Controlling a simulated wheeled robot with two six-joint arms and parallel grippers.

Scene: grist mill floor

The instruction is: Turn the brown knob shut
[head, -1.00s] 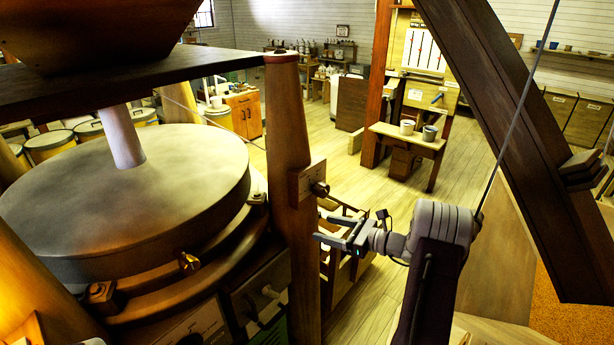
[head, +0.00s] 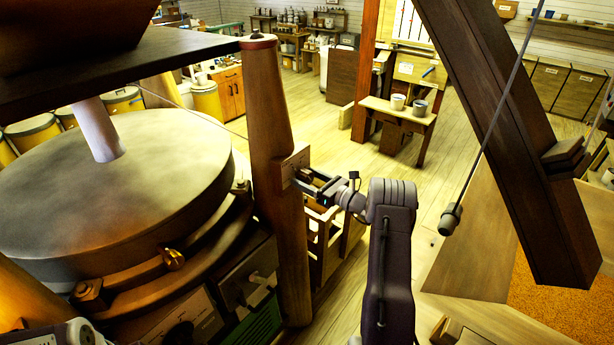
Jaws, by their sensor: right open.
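A small wooden plate (head: 288,170) is fixed to the upright wooden post (head: 270,110) beside the millstone. The dark brown knob on this plate is now mostly hidden behind my right gripper (head: 303,180). My right gripper is open, with its fingers reaching left to the plate, at the knob. I cannot tell whether the fingers touch the knob or stand around it. My left gripper is not in view; only a grey piece, perhaps of my left arm, shows at the bottom left corner.
The round millstone (head: 110,190) fills the left, with a brass knob (head: 173,259) on its rim frame. A thick slanted beam (head: 500,130) stands on the right, with a hanging cord and weight (head: 450,219) beside my right arm. Open floor lies behind the post.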

